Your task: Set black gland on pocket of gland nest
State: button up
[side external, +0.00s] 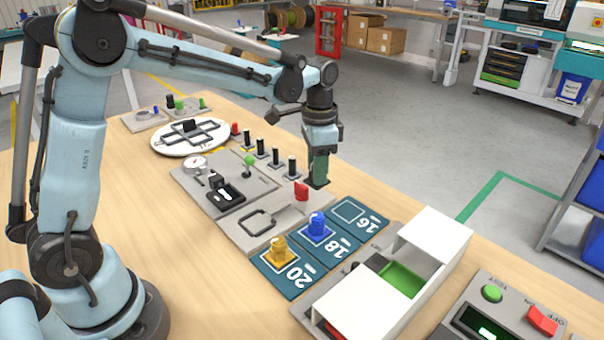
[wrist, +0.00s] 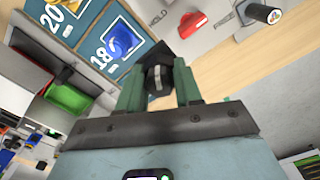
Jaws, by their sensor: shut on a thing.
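My gripper (side external: 319,170) hangs over the bench beside the gland nest, fingers down. In the wrist view my gripper (wrist: 158,80) is shut on the black gland (wrist: 157,76), which sits between the green fingers. In the side view the fingers mostly hide the gland. The gland nest (side external: 283,286) is a row of dark teal plates marked 16, 18 and 20. The pocket of the 16 plate (side external: 349,211) is empty. A blue gland (side external: 317,224) stands on the 18 plate and a yellow gland (side external: 279,250) on the 20 plate. The gripper is behind the 16 plate, apart from it.
Several black posts (side external: 276,157) line the bench behind. A white box with a green tray (side external: 402,280) stands in front of the nest.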

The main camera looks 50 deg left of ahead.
jog(key=s+a+f, duration=0.1)
jog(key=s+a, duration=0.5)
jog(key=s, duration=0.6)
jog(key=shift+s+d+f, duration=0.1)
jog(key=shift+s+f, duration=0.05)
jog(key=shift+f, duration=1.1)
jog(key=shift+s+d+f, duration=0.1)
jog(key=shift+f, duration=1.15)
jog(key=shift+f, duration=0.1)
jog(key=shift+f, duration=0.75)
jog(key=o, duration=1.1)
jog(key=shift+r, duration=4)
